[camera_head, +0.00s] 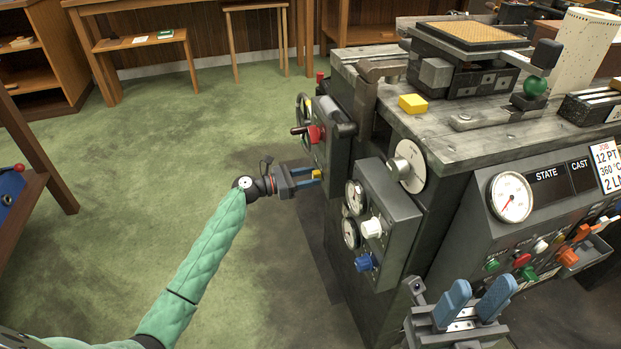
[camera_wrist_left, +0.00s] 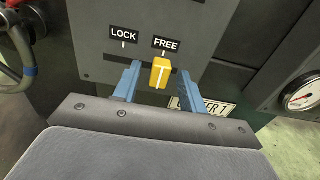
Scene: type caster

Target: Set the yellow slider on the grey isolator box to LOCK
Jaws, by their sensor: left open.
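The yellow slider (camera_wrist_left: 160,73) sits under the FREE label on the grey isolator box (camera_wrist_left: 135,35) in the left wrist view. The LOCK label is to its left. My left gripper (camera_wrist_left: 154,84) is open, with one blue finger on each side of the slider; I cannot tell whether either finger touches it. In the head view my left gripper (camera_head: 306,178) reaches the lower part of the isolator box (camera_head: 324,130), where the slider (camera_head: 317,174) shows small between the fingers. My right gripper (camera_head: 475,300) is at the bottom right with its two blue fingers apart and nothing visible between them.
A gauge panel with a white knob (camera_head: 372,228) and a blue knob (camera_head: 365,262) stands right of the isolator box. A handwheel (camera_head: 303,108) and red handle (camera_head: 315,134) are above the slider. The green floor on the left is clear.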

